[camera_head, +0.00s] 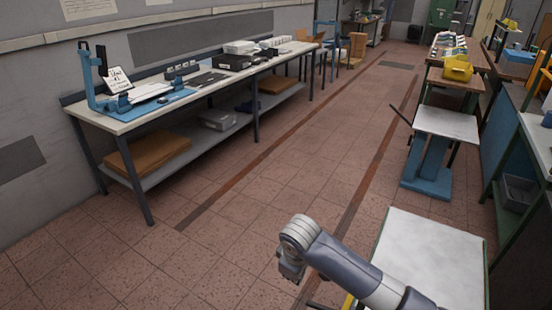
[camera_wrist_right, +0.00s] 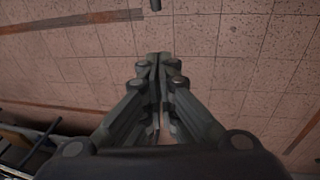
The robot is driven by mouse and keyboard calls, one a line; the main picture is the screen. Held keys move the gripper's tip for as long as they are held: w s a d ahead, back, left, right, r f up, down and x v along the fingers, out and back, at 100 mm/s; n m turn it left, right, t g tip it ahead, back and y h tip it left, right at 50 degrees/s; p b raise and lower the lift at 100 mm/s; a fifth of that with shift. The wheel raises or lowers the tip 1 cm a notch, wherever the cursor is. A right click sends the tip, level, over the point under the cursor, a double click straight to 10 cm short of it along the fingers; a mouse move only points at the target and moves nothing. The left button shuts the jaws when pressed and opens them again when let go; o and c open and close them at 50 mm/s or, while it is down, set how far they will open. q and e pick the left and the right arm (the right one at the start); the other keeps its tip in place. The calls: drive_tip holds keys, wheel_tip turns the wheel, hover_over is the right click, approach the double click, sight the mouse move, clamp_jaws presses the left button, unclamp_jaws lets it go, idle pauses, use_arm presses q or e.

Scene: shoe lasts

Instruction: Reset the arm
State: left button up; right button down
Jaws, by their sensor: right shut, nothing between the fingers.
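My right arm (camera_head: 345,262) comes in from the bottom right of the head view, bent over the floor beside a white-topped table. Its gripper fingers cannot be made out there. In the right wrist view my right gripper (camera_wrist_right: 158,58) is shut and empty, its fingertips together above the tiled floor (camera_wrist_right: 230,45). My left arm and left gripper do not show.
A long workbench (camera_head: 140,118) stands along the left wall. The white-topped table (camera_head: 440,258) is close to my right arm. Beyond it stands a blue-based stand (camera_head: 428,165), and a wooden bench with a yellow bin (camera_head: 457,68). The tiled aisle (camera_head: 290,160) is clear.

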drive_tip(key=s+a+f+m+y, duration=0.1)
drive_tip(key=s+f+m+y, duration=0.2)
drive_tip(key=s, duration=1.1)
drive_tip(key=s+d+r+m+h, duration=0.25)
drive_tip(key=s+d+m, duration=0.35)
drive_tip(key=s+d, duration=0.8)
wheel_tip(320, 180, down, 30)
drive_tip(key=s+b, duration=0.1)
drive_tip(key=b, duration=0.1)
use_arm(q)
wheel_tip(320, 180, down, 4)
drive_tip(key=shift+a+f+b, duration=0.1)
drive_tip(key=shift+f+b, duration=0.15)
drive_tip(key=shift+b, duration=0.95)
use_arm(e)
drive_tip(key=s+d+f+g, duration=0.1)
drive_tip(key=s+d+f, duration=0.2)
drive_tip(key=s+f, duration=1.4)
drive_tip(key=shift+f+g, duration=0.35)
drive_tip(key=shift+g, duration=0.05)
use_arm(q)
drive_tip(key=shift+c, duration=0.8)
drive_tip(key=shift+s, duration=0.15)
use_arm(e)
drive_tip(key=shift+n+h, duration=0.25)
drive_tip(key=shift+n, duration=0.05)
